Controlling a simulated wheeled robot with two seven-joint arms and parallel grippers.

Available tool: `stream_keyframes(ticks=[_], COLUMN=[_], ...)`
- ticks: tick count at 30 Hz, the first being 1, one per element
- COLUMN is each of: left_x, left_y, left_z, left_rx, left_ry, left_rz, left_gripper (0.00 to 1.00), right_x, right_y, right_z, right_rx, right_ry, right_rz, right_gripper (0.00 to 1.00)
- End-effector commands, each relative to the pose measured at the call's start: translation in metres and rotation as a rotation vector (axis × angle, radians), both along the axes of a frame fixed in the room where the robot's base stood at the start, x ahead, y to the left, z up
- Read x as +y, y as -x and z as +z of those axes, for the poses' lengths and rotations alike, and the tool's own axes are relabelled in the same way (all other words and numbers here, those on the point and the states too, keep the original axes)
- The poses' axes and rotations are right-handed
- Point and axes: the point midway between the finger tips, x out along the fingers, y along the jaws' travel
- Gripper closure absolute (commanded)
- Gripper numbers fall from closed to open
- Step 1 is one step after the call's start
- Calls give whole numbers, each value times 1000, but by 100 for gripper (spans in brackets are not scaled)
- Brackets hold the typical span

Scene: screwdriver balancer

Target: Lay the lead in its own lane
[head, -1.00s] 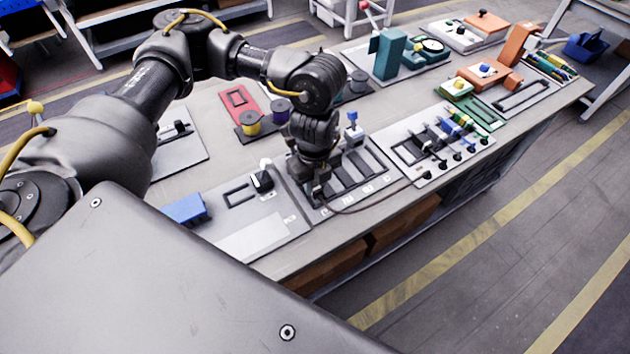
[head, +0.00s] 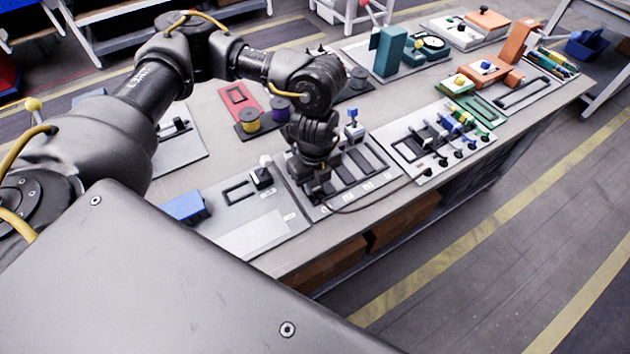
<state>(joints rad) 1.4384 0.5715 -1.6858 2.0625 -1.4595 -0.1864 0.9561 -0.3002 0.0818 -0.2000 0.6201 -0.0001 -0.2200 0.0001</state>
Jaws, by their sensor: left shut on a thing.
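My left gripper (head: 322,198) points down over the left part of a grey board with dark lanes (head: 368,160). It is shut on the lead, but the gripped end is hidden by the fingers. The dark thin lead (head: 375,207) runs from the gripper along the front edge of the lane board, in a sagging curve, to the light board with several levers and plugs (head: 425,150). I cannot tell whether the held end touches the lane board. My right gripper is not in view.
A grey board with a slot and a black switch (head: 262,178) lies left of the lane board. A blue block (head: 183,207) is further left. Yellow and purple spools (head: 249,122) stand behind my gripper. A small blue-topped post (head: 353,125) stands behind the lanes.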

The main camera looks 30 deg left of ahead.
Motion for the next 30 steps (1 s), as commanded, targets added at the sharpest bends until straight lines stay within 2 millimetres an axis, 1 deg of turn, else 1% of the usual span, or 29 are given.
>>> stream_keyframes(ticks=[11,12,17,26,29,30], left_x=[0,0,0,0,0,0], left_y=[0,0,0,0,-1,-2], left_z=[0,0,0,2,12,18], left_rx=[0,0,0,-1,-4,-5], left_ry=[0,0,0,1,1,2], left_rz=[0,0,0,-1,-2,-2], left_gripper=[99,74,53,53,53,53], right_x=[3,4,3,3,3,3], right_y=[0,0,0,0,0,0], right_z=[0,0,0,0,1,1], right_rx=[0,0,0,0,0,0], right_ry=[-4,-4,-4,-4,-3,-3], right_rz=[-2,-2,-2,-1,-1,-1], right_gripper=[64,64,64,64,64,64])
